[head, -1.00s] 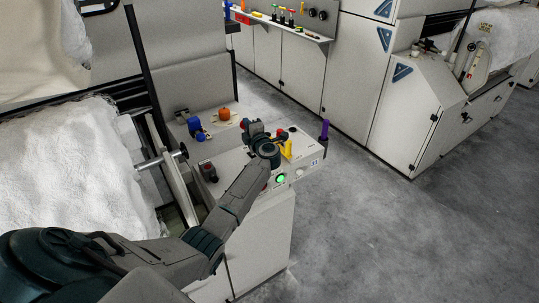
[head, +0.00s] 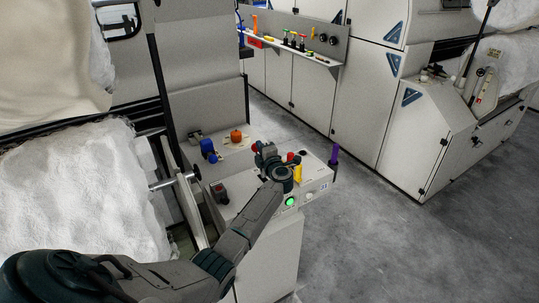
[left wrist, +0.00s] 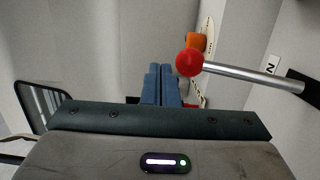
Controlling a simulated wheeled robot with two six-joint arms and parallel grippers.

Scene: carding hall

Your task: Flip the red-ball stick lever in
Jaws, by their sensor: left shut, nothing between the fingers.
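The red-ball stick lever shows in the left wrist view, with a red ball (left wrist: 189,62) on a silver rod (left wrist: 245,76) that runs right to a dark slot. In the head view a red ball (head: 254,147) shows just left of my left gripper (head: 267,156), above the white control panel (head: 240,186). My left gripper is shut and empty. Its blue fingers (left wrist: 160,86) lie left of the ball in the wrist view, with a small gap in the picture; depth is hard to judge. The lever's base is hidden in the head view. My right gripper is not in view.
Around it are an orange knob (head: 236,136), blue knob (head: 208,150), yellow lever (head: 298,173), purple lever (head: 334,156), lit green button (head: 290,201) and red switch (head: 220,193). White fibre (head: 70,200) lies left. Floor (head: 385,235) is clear at right.

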